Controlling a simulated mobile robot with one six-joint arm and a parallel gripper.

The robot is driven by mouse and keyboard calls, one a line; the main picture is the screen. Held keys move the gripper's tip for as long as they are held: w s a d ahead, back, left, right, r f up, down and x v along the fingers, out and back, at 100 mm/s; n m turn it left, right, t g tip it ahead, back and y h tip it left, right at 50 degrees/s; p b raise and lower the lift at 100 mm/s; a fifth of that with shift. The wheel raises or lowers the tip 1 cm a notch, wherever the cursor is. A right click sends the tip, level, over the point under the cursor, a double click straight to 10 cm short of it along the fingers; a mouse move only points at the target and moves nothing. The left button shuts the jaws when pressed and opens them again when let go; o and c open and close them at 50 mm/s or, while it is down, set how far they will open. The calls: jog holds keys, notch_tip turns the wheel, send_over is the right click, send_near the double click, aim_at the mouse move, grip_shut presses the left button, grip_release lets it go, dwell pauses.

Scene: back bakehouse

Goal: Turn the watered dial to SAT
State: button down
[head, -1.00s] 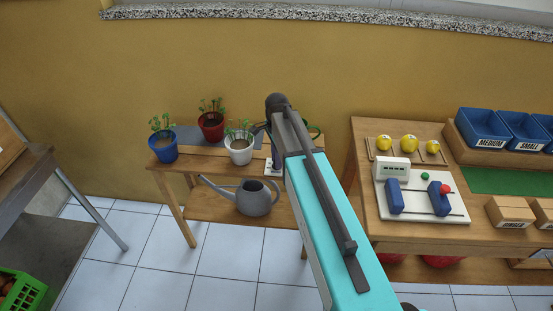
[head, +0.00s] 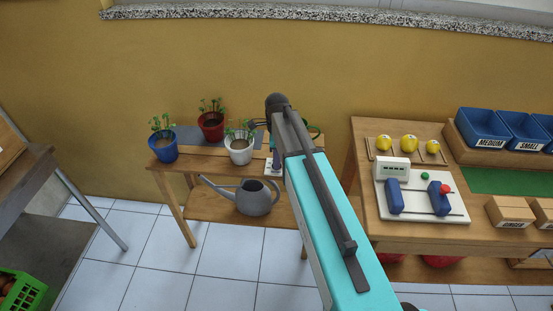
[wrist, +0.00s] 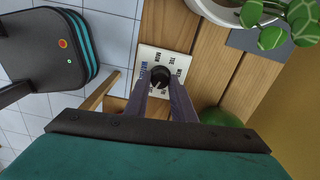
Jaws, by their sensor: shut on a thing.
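The watered dial is a round black knob (wrist: 160,77) on a white plate (wrist: 148,54) with day lettering around it and blue lettering at its left edge. The plate lies on the wooden plant bench (head: 190,167); in the head view only a part of the plate (head: 268,163) shows beside my arm. My gripper (wrist: 160,84) is shut on the knob, with a finger on each side. The lettering is small and partly covered by the fingers. I cannot tell which day the knob points to.
A white pot (head: 241,155), a blue pot (head: 164,152) and a red pot (head: 211,130) with seedlings stand on the bench left of the dial. A grey watering can (head: 254,198) is on the lower shelf. Another table (head: 420,238) stands at the right.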

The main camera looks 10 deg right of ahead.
jog(key=c, duration=1.5)
grip_release()
jog(key=shift+r, duration=0.1)
jog(key=shift+r+b, duration=1.15)
jog(key=shift+r, duration=5.7)
